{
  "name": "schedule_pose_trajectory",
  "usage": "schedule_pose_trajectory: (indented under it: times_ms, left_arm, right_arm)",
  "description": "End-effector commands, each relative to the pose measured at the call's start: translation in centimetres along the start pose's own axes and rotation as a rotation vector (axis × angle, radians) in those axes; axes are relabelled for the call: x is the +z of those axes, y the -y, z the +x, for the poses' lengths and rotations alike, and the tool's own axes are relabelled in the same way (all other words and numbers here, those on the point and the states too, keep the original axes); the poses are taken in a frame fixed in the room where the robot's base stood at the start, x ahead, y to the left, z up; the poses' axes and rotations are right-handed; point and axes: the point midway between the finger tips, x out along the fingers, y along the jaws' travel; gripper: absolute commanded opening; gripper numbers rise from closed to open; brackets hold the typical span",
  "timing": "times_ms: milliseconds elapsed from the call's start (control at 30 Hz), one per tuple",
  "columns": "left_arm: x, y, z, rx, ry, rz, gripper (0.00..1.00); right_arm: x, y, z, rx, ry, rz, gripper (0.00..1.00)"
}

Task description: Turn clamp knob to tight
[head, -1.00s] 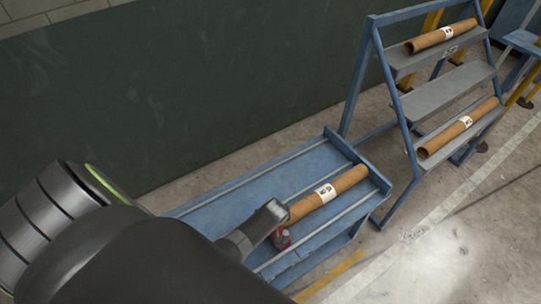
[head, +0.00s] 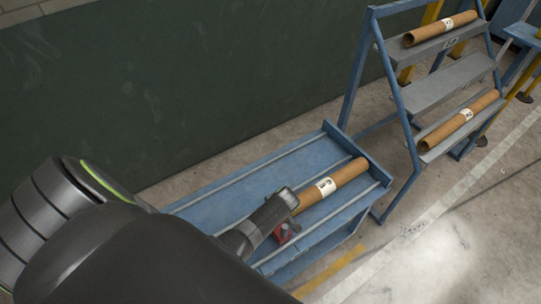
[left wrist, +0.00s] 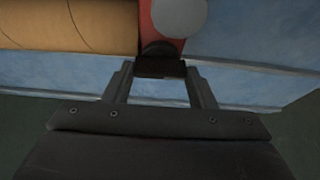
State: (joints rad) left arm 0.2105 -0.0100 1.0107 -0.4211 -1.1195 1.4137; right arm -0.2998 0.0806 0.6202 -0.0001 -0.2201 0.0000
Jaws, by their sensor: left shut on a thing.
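A red clamp (head: 285,233) sits on the blue bench at the near end of a cardboard tube (head: 333,183). In the left wrist view, the red clamp body (left wrist: 177,46) is at the top centre, with a grey round part above it and the tube (left wrist: 70,25) to its left. My left gripper (head: 284,212) is at the clamp. Its fingertips are shut on the dark clamp knob (left wrist: 160,69) just below the red body. The head view partly hides the knob behind the gripper. My right gripper is not in view.
The blue bench (head: 305,160) has raised rails and an end wall. A blue stepped rack (head: 440,92) at the right holds two more tubes (head: 440,29) (head: 462,122). A dark green wall (head: 200,80) stands behind. The floor right of the bench is open.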

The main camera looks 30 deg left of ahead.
Motion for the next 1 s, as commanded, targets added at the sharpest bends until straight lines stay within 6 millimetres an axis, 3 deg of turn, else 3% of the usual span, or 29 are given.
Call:
schedule_pose_trajectory:
  times_ms: [267, 300, 433, 767, 1000]
  left_arm:
    - [0.2, 0.0, 0.0, 0.0, 0.005, -0.004, 0.28]
    - [0.2, 0.0, 0.0, 0.0, 0.005, -0.004, 0.55]
    - [0.1, 0.0, 0.0, 0.0, 0.004, -0.003, 0.72]
    - [0.1, 0.0, -0.1, 0.0, 0.002, -0.001, 0.73]
    - [0.0, 0.0, -2.2, 0.002, 0.001, -0.003, 0.73]
  right_arm:
    - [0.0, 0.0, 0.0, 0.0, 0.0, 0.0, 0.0]
    - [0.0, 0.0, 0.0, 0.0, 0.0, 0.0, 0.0]
    - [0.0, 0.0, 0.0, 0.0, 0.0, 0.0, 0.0]
    - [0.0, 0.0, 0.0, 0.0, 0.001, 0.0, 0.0]
    - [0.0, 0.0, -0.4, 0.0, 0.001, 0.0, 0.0]
